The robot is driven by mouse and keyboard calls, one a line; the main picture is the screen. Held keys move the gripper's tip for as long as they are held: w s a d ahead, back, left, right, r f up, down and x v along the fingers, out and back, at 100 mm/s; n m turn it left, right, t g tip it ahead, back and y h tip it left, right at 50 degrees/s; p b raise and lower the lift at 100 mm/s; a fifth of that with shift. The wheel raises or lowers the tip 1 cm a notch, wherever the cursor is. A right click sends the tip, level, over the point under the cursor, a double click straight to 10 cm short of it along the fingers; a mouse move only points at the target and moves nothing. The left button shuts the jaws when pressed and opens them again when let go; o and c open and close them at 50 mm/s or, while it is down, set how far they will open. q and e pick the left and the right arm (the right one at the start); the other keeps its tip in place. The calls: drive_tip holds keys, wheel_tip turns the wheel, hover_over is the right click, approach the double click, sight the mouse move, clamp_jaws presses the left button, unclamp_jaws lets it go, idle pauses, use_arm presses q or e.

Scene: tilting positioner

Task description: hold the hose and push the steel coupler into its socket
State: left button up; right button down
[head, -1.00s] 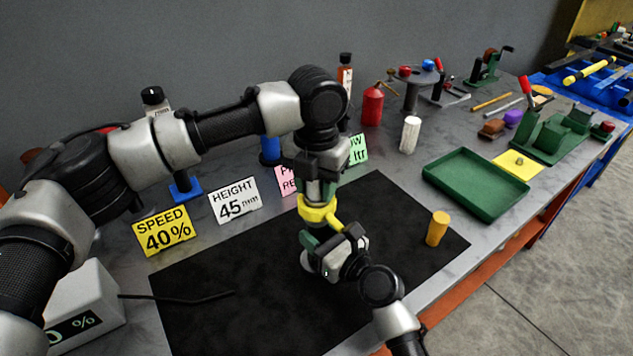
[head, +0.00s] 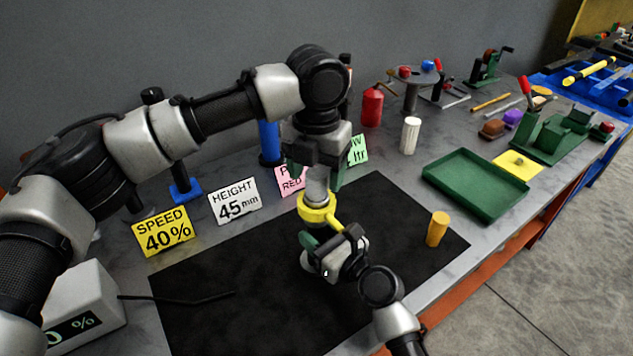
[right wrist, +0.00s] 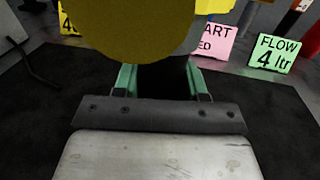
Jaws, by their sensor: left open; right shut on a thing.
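The steel coupler (head: 317,184) is a grey cylinder standing upright at the yellow socket (head: 316,210), which has a short yellow lever at its right. How deep it sits in the socket cannot be told. My left gripper (head: 317,172) is open, its green fingers apart on either side of the coupler's upper part. My right gripper (head: 318,240) is below the socket. In the right wrist view its green fingers are shut on a black piece, the hose (right wrist: 163,78), under the socket's large yellow underside (right wrist: 140,25). Most of the hose is hidden.
A black mat (head: 220,290) covers the bench front and is mostly clear. An orange cylinder (head: 437,229) and a green tray (head: 475,185) lie to the right. Sign cards, including the yellow speed card (head: 164,231), stand behind the mat. A grey box (head: 85,305) is at left.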

use_arm(q)
wheel_tip(320, 180, up, 9)
drive_tip(key=shift+r, duration=0.1)
idle(0.4)
use_arm(e)
drive_tip(key=c, duration=0.9)
unclamp_jaws()
drive_tip(key=shift+r, duration=0.1)
drive_tip(key=o, duration=0.4)
drive_tip(key=shift+c, duration=0.2)
